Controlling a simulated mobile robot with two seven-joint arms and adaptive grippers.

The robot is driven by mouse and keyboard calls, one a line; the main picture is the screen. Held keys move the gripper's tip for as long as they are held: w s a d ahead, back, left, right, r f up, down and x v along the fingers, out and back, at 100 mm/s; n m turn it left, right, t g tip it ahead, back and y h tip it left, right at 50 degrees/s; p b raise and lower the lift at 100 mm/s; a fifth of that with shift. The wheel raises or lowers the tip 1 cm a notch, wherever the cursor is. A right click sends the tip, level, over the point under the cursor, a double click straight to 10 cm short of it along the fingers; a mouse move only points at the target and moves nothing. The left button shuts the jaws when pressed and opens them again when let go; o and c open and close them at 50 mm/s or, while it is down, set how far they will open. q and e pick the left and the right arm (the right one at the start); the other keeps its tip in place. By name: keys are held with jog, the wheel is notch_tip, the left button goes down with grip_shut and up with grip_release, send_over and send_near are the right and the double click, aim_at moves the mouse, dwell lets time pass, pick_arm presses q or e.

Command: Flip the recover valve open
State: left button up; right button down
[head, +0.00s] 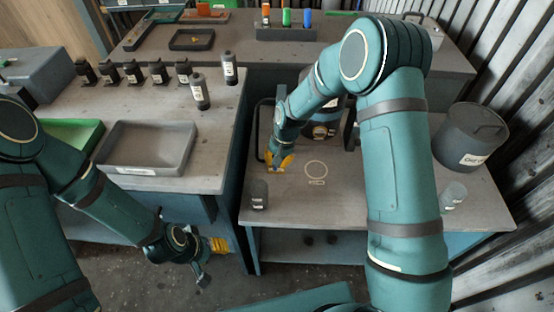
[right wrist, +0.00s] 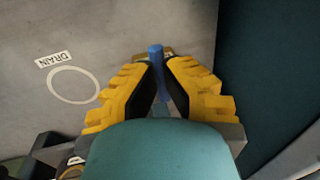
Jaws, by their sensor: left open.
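A blue lever (right wrist: 156,58), which looks like the valve's handle, shows in the right wrist view with a small brownish-yellow piece beside its end. My right gripper (right wrist: 159,66) has its yellow, black-padded fingertips close together on both sides of this lever. In the head view the right gripper (head: 280,163) is low over the middle bench, left of a printed circle. The valve is hidden there by my arm and gripper. A dark housing (head: 322,128) is partly covered behind my right forearm. My left gripper (head: 219,245) is open and empty, low in front of the left bench.
The printed circle (head: 316,170) reads DRAIN in the right wrist view and is empty. A grey tray (head: 148,148) and several dark bottles occupy the left bench.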

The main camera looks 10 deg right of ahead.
jog(key=shift+s+f, duration=0.15)
jog(key=c, duration=1)
grip_release()
notch_tip(320, 180, up, 12)
jog(key=d, duration=0.2)
jog(key=shift+s, duration=0.2)
jog(key=shift+d, duration=0.1)
